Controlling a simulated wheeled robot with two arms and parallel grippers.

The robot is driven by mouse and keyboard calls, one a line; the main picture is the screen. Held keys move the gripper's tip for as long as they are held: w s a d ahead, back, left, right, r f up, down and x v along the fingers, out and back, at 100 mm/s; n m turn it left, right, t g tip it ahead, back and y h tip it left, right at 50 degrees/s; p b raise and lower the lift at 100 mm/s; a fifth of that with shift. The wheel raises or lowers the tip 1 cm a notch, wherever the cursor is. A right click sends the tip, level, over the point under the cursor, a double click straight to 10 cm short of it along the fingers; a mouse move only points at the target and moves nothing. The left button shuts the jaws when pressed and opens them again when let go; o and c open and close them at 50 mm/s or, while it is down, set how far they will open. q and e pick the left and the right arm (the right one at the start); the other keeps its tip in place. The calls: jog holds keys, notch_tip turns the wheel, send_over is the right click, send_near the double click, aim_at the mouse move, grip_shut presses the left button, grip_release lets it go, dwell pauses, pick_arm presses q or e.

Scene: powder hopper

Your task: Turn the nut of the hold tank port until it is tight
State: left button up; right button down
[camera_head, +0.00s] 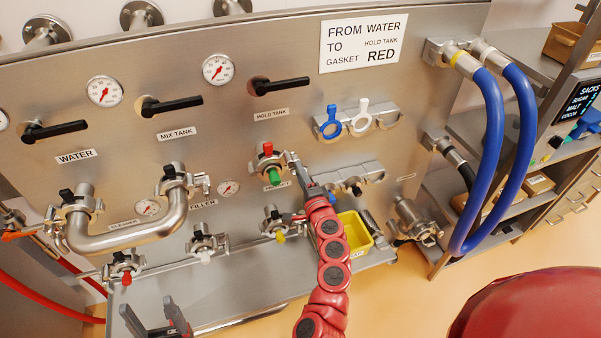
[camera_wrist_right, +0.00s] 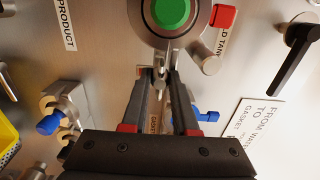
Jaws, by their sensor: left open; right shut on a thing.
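The hold tank port (camera_head: 268,166) is on the steel panel below the "HOLD TANK" label. It is a metal clamp with a green front and a red part on top. In the right wrist view its round green face (camera_wrist_right: 171,12) is at the top edge, with the red part (camera_wrist_right: 223,17) beside it. My right gripper (camera_head: 296,163) reaches the port's right side. In the right wrist view my right gripper (camera_wrist_right: 161,82) is shut on the small metal nut (camera_wrist_right: 161,76), mostly hidden between the fingertips. My left gripper (camera_head: 163,318) is open and empty, low in front of the panel.
Other clamped ports and a U-shaped pipe (camera_head: 130,234) are on the panel to the left. A yellow bin (camera_head: 355,232) is behind my right arm. Blue and white gaskets (camera_head: 330,122) hang right of the port. Blue hoses (camera_head: 492,130) loop at the right.

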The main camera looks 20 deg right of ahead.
jog(key=m, duration=0.2)
jog(key=m+p, duration=0.1)
jog(key=m, duration=0.1)
jog(key=shift+d+r, duration=0.15)
jog(key=shift+d, duration=0.05)
jog(key=m, duration=0.3)
jog(key=shift+a+p, duration=0.15)
jog(key=shift+p, duration=0.25)
jog(key=shift+m, duration=0.4)
